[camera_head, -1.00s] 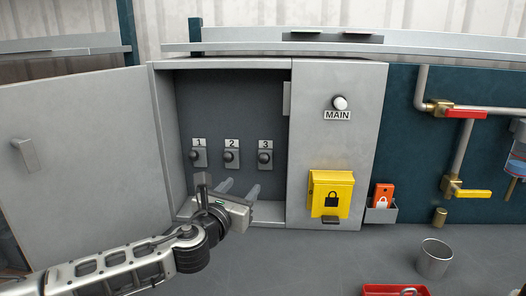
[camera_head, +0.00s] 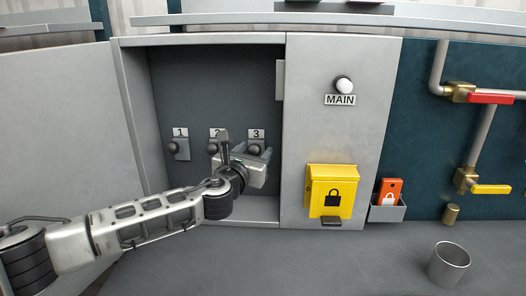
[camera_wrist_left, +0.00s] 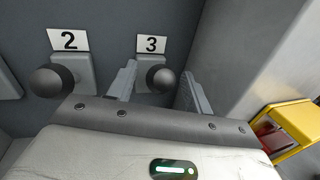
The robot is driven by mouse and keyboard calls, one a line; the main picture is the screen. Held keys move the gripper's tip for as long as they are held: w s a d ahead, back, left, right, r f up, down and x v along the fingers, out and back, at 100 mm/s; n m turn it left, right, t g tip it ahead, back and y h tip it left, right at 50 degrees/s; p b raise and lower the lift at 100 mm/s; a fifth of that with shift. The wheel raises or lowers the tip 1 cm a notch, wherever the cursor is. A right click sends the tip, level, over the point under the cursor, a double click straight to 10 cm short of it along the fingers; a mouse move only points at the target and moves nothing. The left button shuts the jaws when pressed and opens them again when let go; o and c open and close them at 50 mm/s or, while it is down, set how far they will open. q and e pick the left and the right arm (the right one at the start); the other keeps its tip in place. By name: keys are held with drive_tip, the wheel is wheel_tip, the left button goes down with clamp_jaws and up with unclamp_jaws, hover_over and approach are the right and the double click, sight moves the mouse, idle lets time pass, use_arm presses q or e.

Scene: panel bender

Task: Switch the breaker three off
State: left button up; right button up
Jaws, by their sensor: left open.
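Breaker three (camera_head: 254,148) is a dark round knob on a grey plate under the label 3, at the right of the row inside the open cabinet. In the left wrist view its knob (camera_wrist_left: 161,80) sits between the two fingers of my left gripper (camera_wrist_left: 158,88), which is open. In the head view my left gripper (camera_head: 256,152) is in front of breaker three and partly covers it. Whether the fingers touch the knob I cannot tell. My right gripper is not in view.
Breaker two (camera_wrist_left: 62,80) is left of the fingers, and breaker one (camera_head: 175,148) is farther left. The cabinet door (camera_head: 55,140) stands open at left. A panel with the MAIN light (camera_head: 343,85) and a yellow lock box (camera_head: 331,190) is at right.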

use_arm(q)
drive_tip(key=shift+w, duration=0.25)
